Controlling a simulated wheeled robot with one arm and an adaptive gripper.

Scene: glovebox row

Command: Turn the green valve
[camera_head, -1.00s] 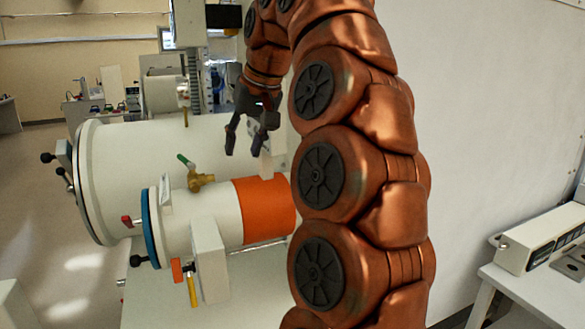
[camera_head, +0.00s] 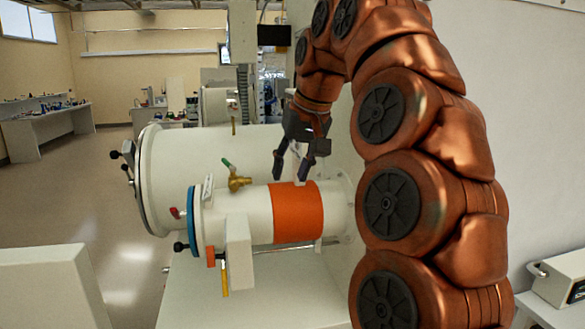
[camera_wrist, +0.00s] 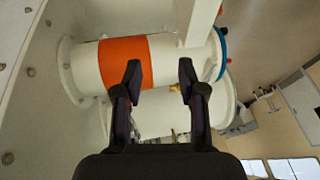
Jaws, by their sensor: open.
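The green valve is a brass fitting (camera_head: 238,182) with a green handle (camera_head: 227,164), on top of the small white cylinder (camera_head: 240,218) with an orange band. The handle slants up to the left. My gripper (camera_head: 290,172) is above the orange band, to the right of the valve, with its fingers apart and pointing down. Nothing is between the fingers. In the wrist view my gripper (camera_wrist: 159,78) is open in front of the cylinder. A bit of brass (camera_wrist: 175,88) shows beside the right finger there; the green handle cannot be made out.
A large white cylinder (camera_head: 165,180) lies behind the small one. A blue ring (camera_head: 192,220), a red handle (camera_head: 175,212) and a yellow-handled part (camera_head: 225,278) are near the small cylinder's left end. Open floor (camera_head: 115,220) lies left.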

